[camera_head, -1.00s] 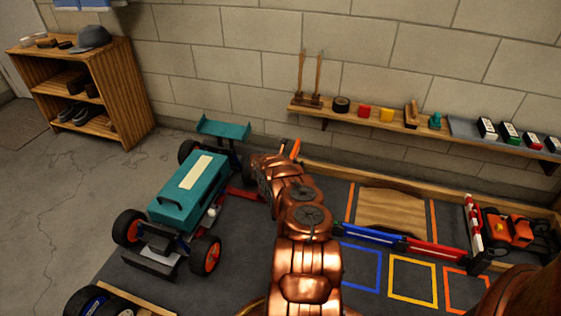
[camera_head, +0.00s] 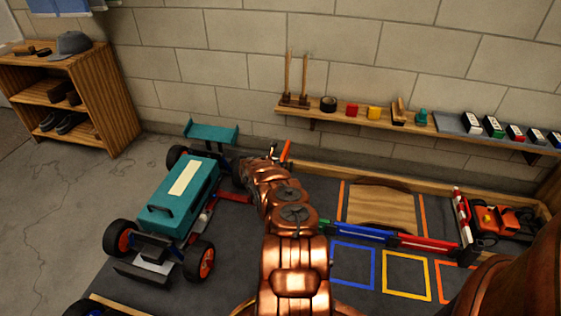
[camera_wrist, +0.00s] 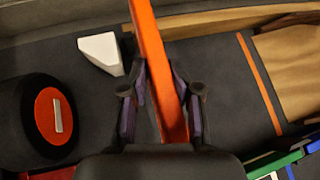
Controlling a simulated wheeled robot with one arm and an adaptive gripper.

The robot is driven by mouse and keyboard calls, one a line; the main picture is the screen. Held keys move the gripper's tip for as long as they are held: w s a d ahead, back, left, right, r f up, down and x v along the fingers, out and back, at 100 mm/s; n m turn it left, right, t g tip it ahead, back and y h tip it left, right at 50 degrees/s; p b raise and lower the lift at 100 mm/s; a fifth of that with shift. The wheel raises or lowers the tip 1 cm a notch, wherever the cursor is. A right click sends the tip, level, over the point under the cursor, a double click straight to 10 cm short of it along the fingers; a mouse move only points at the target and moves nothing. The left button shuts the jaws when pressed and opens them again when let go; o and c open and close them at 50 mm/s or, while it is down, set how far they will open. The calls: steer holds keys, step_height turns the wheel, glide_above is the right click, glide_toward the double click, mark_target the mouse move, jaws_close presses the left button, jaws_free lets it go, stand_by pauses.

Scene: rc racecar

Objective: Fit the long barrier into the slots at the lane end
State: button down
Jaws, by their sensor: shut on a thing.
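My gripper (camera_wrist: 160,88) is shut on a long orange barrier (camera_wrist: 148,40), which runs up between its fingers and out of the top of the wrist view. In the head view, the gripper (camera_head: 273,153) is mostly hidden behind my copper arm, right of the teal car. Only a short piece of the orange barrier (camera_head: 286,150) shows there, tilted, near the back wooden edge of the track. I cannot make out the slots at the lane end in either view.
A teal car (camera_head: 180,195) stands to the left; its wheel (camera_wrist: 52,117) is close in the wrist view, near a white block (camera_wrist: 100,52). A wooden ramp (camera_head: 380,205) lies right, behind a blue barrier (camera_head: 358,231) and red barrier (camera_head: 425,244). An orange car (camera_head: 497,222) is far right.

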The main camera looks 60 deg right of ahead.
steer(key=shift+f+b, duration=1.8)
steer(key=shift+f, duration=1.05)
steer(key=shift+f+b, duration=4.05)
steer(key=shift+f, duration=0.2)
steer(key=c, duration=0.8)
jaws_free()
steer(key=shift+o, duration=0.2)
steer(key=shift+a+r, duration=0.1)
